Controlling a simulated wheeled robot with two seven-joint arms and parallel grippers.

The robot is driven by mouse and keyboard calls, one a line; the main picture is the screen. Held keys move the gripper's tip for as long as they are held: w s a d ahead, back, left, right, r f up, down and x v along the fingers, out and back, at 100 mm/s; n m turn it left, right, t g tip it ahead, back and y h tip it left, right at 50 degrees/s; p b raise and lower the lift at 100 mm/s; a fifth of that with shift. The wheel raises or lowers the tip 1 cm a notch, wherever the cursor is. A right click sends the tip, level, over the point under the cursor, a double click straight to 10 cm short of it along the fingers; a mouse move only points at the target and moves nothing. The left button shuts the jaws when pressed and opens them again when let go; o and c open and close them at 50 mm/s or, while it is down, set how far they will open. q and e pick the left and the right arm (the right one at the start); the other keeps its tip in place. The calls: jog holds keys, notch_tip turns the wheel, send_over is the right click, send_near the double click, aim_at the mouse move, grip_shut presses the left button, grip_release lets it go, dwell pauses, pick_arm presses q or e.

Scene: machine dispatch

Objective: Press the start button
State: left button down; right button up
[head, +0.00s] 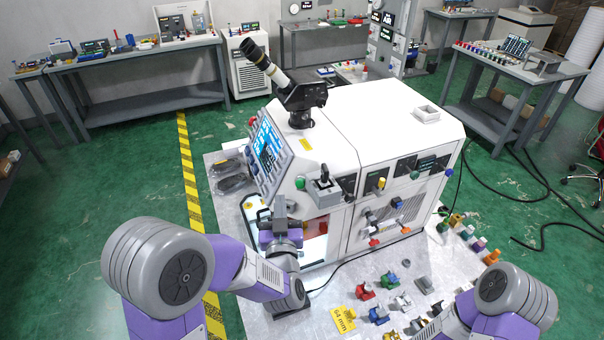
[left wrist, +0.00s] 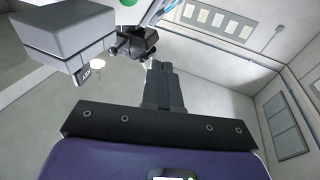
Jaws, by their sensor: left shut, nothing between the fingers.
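A round green button (head: 300,182) sits on the front of the white machine (head: 400,115), between the blue-lit screen panel and a small grey joystick box. My left gripper (head: 279,204) is shut and empty. It is just below and left of the green button in the head view, in front of the machine, and apart from the button as far as I can see. The left wrist view shows its closed grey fingers (left wrist: 164,84), with part of a green round thing (left wrist: 128,2) at the top edge. My right gripper is not clearly visible; only its arm shows at lower right.
The joystick box (head: 323,188) juts out right of the button. A blue-lit panel (head: 267,148) is on the left. Several coloured parts and a yellow sign (head: 343,319) lie on the pale surface in front. A microscope-like tube (head: 290,85) stands on top.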

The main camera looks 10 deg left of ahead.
pick_arm(q)
send_near(300, 184)
jog(key=w+a+r, duration=0.3)
jog(key=a, duration=0.1)
jog(key=shift+w+d+f+b, duration=0.2)
jog(key=shift+w+b, duration=0.15)
jog(key=shift+w, duration=0.2)
jog(key=shift+w+d+f+b, duration=0.2)
jog(key=shift+w+b, duration=0.15)
jog(key=shift+w, duration=0.15)
pick_arm(e)
jog(key=shift+s+f, duration=0.15)
jog(key=shift+f, duration=0.6)
dwell(0.6)
pick_arm(q)
jog(key=shift+w+f+b, duration=0.15)
jog(key=shift+w+b, duration=0.25)
jog(key=shift+b, duration=0.05)
pick_arm(e)
jog(key=shift+f, duration=0.45)
